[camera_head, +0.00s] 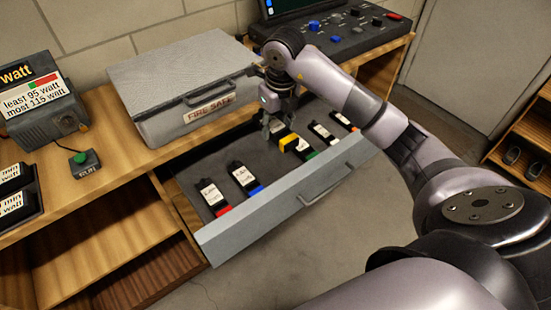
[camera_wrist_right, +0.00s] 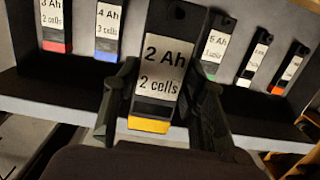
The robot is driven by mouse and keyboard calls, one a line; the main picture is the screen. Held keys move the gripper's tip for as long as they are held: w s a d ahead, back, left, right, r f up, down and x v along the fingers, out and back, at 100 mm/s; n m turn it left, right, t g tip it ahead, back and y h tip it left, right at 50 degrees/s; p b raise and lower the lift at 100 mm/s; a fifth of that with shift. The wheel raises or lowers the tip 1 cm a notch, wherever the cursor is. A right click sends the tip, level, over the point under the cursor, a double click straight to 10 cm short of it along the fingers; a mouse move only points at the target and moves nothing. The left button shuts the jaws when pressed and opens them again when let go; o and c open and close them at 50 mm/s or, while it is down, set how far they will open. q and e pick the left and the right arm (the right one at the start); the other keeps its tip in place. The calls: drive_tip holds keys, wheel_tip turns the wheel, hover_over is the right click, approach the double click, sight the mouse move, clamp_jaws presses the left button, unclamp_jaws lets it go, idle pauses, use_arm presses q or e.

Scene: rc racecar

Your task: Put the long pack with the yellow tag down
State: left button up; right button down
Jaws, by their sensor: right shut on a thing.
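The long pack with the yellow tag (camera_head: 289,144) is dark, with a white label that reads "2 Ah, 2 cells" in the right wrist view (camera_wrist_right: 161,72). My right gripper (camera_head: 276,124) is shut on it, with one finger on each side, at the open drawer (camera_head: 285,207). The pack looks larger and nearer than its neighbours in the wrist view. I cannot tell whether it touches the drawer floor. My left gripper is not in view.
In the drawer, packs with red (camera_head: 213,196) and blue (camera_head: 245,179) tags lie left of the held pack. Packs with green (camera_wrist_right: 213,47), white (camera_wrist_right: 255,60) and orange (camera_wrist_right: 290,70) tags lie right. A grey fire-safe box (camera_head: 180,75) stands on the bench behind.

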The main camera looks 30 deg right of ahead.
sight(275, 170)
wheel_tip(275, 170, down, 16)
drive_tip(key=shift+w+r+p, duration=0.1)
drive_tip(key=shift+r+p, duration=0.05)
drive_tip(key=shift+p, duration=0.2)
drive_tip(key=c, duration=1)
unclamp_jaws()
drive_tip(key=r, duration=0.4)
drive_tip(key=s+r, duration=0.1)
drive_tip(key=r, duration=0.7)
drive_tip(key=shift+s, duration=0.3)
